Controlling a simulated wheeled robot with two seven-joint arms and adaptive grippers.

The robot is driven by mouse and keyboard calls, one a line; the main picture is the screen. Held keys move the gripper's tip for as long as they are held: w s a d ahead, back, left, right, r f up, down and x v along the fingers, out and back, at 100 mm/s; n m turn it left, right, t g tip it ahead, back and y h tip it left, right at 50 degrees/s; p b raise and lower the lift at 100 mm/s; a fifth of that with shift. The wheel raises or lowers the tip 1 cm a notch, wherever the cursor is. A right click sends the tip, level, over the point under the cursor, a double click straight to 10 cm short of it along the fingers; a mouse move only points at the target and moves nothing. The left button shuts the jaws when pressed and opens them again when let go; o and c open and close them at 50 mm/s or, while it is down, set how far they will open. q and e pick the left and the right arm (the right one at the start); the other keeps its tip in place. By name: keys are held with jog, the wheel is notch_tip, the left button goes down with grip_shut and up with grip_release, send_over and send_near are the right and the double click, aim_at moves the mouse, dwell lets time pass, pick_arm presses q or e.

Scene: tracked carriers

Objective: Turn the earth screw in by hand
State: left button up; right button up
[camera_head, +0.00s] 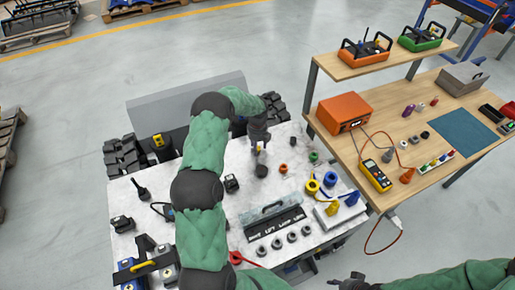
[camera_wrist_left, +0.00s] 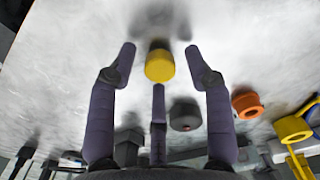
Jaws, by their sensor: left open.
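My left gripper (camera_head: 259,147) points down over the white work surface (camera_head: 235,205) in the head view. In the left wrist view its fingers (camera_wrist_left: 160,65) are spread open. A yellow round-topped piece (camera_wrist_left: 160,66) lies between the fingertips, with clear space on both sides. I cannot tell for sure whether it is the earth screw. A dark grey round piece (camera_wrist_left: 185,115) sits close by; it also shows in the head view (camera_head: 262,171). My right gripper (camera_head: 350,283) is low at the bottom edge of the head view, over the floor; its fingers are too unclear to read.
An orange ring (camera_head: 283,168), a yellow spool (camera_head: 312,187) and a blue spool (camera_head: 330,179) stand to the right. A labelled tray (camera_head: 272,213) and several grey rings lie in front. A wooden bench (camera_head: 395,150) with an orange box (camera_head: 343,113) adjoins on the right.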

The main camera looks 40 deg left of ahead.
pick_arm(q)
jog(key=n+b, duration=0.1)
jog(key=n, duration=0.6)
jog(key=shift+n, duration=0.3)
jog(key=n+b, duration=0.1)
jog(key=n, duration=0.5)
jog(key=shift+n+b, duration=0.35)
jog(key=shift+n, duration=0.05)
jog(key=n+b, duration=0.1)
jog(key=n, duration=0.9)
jog(key=shift+n+b, duration=0.3)
jog(key=shift+b, duration=0.05)
